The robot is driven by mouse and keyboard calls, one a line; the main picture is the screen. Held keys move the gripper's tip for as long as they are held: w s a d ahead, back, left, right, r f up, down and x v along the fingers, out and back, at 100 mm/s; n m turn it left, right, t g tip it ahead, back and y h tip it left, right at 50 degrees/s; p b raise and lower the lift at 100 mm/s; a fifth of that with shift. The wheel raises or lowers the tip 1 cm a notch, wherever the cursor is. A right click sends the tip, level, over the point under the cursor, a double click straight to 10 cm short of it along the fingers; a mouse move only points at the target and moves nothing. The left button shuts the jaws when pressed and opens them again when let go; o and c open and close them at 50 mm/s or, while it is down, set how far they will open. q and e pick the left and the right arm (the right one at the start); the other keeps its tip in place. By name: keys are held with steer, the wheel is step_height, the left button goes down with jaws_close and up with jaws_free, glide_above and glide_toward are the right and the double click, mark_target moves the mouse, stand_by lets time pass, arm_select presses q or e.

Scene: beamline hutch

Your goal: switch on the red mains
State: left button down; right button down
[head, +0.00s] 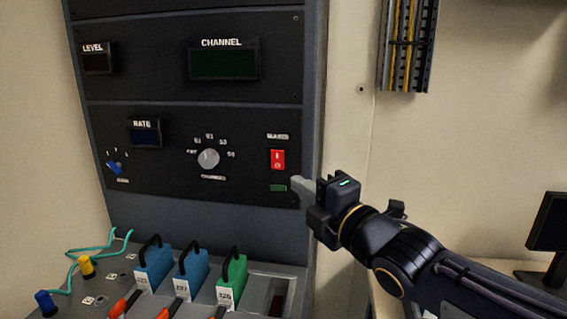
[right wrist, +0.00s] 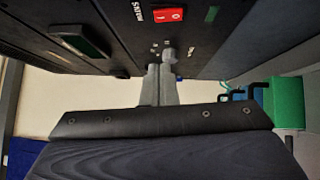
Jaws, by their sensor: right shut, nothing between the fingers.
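The red mains switch (head: 278,159) is a small red rocker on the right side of the black rack panel, under a label. A small green indicator (head: 278,188) sits below it and looks unlit. In the right wrist view the red mains switch (right wrist: 168,15) shows at the top. My right gripper (head: 298,184) is shut and empty, just right of and a little below the switch in the head view. Its fingers (right wrist: 160,85) point toward the panel in the wrist view. I cannot tell whether they touch it. My left gripper is not in view.
A grey channel knob (head: 208,158) and a blue gain knob (head: 114,167) are on the same panel. Blue and green handled modules (head: 231,278) stand on the sloped desk below. A monitor (head: 546,240) is at the far right. The wall right of the rack is mostly bare.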

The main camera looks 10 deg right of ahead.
mark_target(274, 153)
steer(key=w, duration=0.3)
steer(key=w+a+p, duration=0.1)
steer(key=w, duration=0.2)
steer(key=w+r+p, duration=0.1)
steer(key=w, duration=0.2)
steer(key=shift+w+a+r, duration=0.1)
steer(key=shift+w+a, duration=0.15)
steer(key=shift+w+d, duration=0.1)
steer(key=shift+w, duration=0.35)
steer(key=shift+w+d, duration=0.1)
steer(key=shift+w, duration=0.05)
